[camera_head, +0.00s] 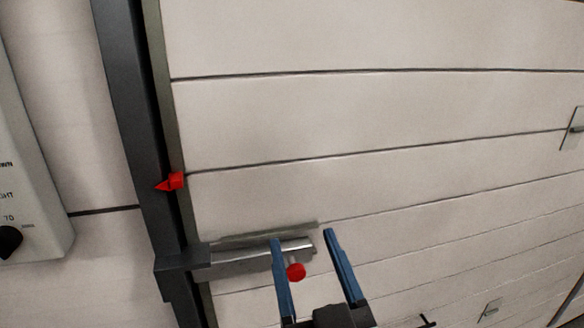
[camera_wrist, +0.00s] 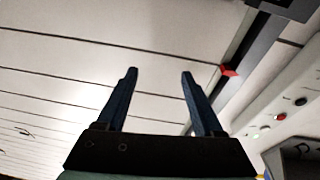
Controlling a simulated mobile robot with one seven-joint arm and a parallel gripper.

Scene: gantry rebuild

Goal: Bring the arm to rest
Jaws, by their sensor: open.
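My gripper (camera_head: 303,238) has two blue fingers spread apart with nothing between their tips. In the head view it is at the lower middle, in front of a grey metal bolt (camera_head: 250,258) with a red knob (camera_head: 296,271). The knob shows between the fingers, and I cannot tell how far it is from them. In the wrist view my gripper (camera_wrist: 158,72) points at the white panelled surface, its fingers apart and empty.
A white slatted panel (camera_head: 360,120) fills most of the head view. A dark vertical rail (camera_head: 128,100) with a red pointer (camera_head: 172,182) stands at its left. A control box (camera_head: 30,200) with a black dial is at the far left; the wrist view shows a box with buttons (camera_wrist: 280,117) at right.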

